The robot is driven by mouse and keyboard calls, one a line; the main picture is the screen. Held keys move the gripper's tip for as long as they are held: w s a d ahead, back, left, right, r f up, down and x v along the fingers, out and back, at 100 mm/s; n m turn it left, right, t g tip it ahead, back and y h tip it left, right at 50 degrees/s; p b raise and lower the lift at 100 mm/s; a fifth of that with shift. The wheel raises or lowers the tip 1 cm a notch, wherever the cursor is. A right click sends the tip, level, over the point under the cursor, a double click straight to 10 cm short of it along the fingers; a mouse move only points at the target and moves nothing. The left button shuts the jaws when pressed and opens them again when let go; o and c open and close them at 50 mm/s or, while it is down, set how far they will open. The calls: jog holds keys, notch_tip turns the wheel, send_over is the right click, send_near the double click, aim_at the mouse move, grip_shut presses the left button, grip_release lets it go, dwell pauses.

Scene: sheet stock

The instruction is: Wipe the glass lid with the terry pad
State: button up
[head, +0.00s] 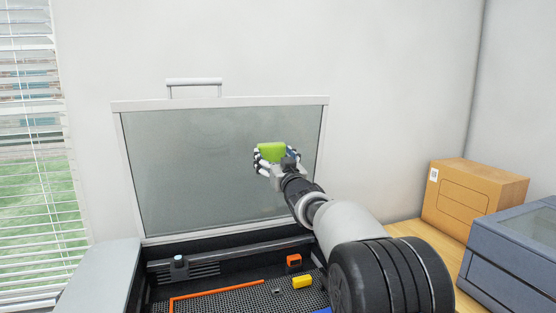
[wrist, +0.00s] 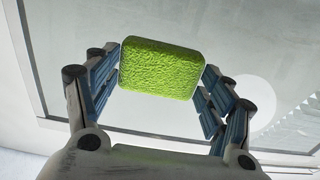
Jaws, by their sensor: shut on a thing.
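The glass lid (head: 200,170) stands raised, a grey hazy pane in a white frame with a handle at its top. It also fills the background of the wrist view (wrist: 75,60). My gripper (head: 272,157) is in front of the right part of the pane. It is shut on the green terry pad (head: 271,150), whose bumpy face shows between the two fingers in the wrist view (wrist: 162,68). Whether the pad touches the glass I cannot tell. A paler round patch shows on the right in the wrist view.
Below the lid is the open machine bed (head: 220,300) with a dark mesh, an orange strip (head: 215,290), a yellow block (head: 302,282) and an orange block (head: 294,261). A cardboard box (head: 470,200) and a blue-grey case (head: 515,250) stand at the right. Window blinds (head: 35,150) hang at the left.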

jog(key=a+f+b, duration=0.1)
jog(key=a, duration=0.1)
jog(key=a+f+b, duration=0.1)
jog(key=s+a+b, duration=0.1)
jog(key=a, duration=0.1)
jog(key=shift+a+f, duration=0.35)
jog(key=shift+f, duration=0.05)
jog(key=shift+s+a+f, duration=0.2)
jog(key=shift+a+f, duration=0.35)
jog(key=shift+a, duration=0.5)
jog(key=shift+s+a+f, duration=0.25)
jog(key=shift+a+f, duration=0.25)
jog(key=shift+a, duration=0.5)
jog(key=shift+s+a+f, duration=0.2)
jog(key=shift+a+f, duration=0.35)
jog(key=shift+a, duration=0.5)
jog(key=shift+v, duration=3.45)
